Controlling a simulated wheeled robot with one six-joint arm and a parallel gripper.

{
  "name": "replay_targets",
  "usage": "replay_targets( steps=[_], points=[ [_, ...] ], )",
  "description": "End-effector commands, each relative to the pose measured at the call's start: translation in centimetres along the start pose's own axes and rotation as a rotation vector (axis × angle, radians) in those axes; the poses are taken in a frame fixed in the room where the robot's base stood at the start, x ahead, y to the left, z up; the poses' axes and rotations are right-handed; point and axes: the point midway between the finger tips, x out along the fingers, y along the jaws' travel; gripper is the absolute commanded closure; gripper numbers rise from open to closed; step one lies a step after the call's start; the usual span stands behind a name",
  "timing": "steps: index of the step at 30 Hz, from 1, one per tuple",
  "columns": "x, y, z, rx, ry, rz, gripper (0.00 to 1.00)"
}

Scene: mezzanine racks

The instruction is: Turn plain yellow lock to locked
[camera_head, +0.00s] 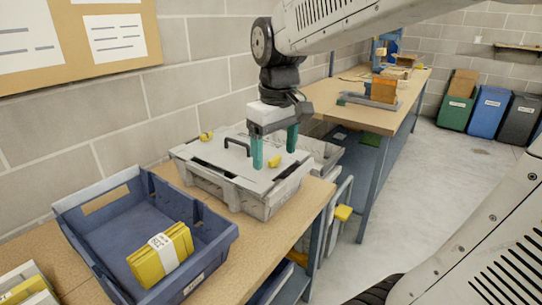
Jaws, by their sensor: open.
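A grey case (262,206) with a pale lid stands on the wooden bench, its lid down. A plain-looking yellow lock (274,161) sits on the lid near its right front edge. A second yellow lock (206,136), with a darker patch on it, sits at the lid's back left. A dark handle (237,146) stands up between them. My gripper (274,158) points down over the right part of the lid, its two teal fingers apart. In the picture the plain lock shows between the fingertips; I cannot tell whether they touch it. The lock's turned position is too small to read.
A blue bin (215,240) with a banded yellow bundle (160,254) stands left of the case. A grey tray (322,152) lies behind the case. A brick wall rises close on the left. Another workbench (405,96) stands farther back; the floor at right is clear.

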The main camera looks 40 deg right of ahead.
Motion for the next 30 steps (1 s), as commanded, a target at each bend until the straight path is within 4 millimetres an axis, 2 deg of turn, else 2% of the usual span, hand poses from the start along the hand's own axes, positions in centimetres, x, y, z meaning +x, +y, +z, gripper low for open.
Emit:
replay_targets(
  steps=[1,6,9,12,15,19,23,30],
  points=[
    [0.5,1.6,-2.3,-0.013,-0.015,-0.003,0.24],
    [2.6,7.1,-9.2,-0.088,-0.036,-0.010,0.24],
    [4.5,10.3,-12.5,-0.127,-0.047,-0.016,0.24],
    [6.4,13.0,-14.9,-0.161,-0.055,-0.021,0.24],
    [7.9,15.0,-16.4,-0.185,-0.059,-0.024,0.24],
    [9.1,16.3,-17.4,-0.203,-0.062,-0.027,0.24],
    [10.3,16.6,-17.6,-0.208,-0.063,-0.028,0.24],
    [14.2,16.4,-17.2,-0.208,-0.065,-0.030,0.24]
  ],
)
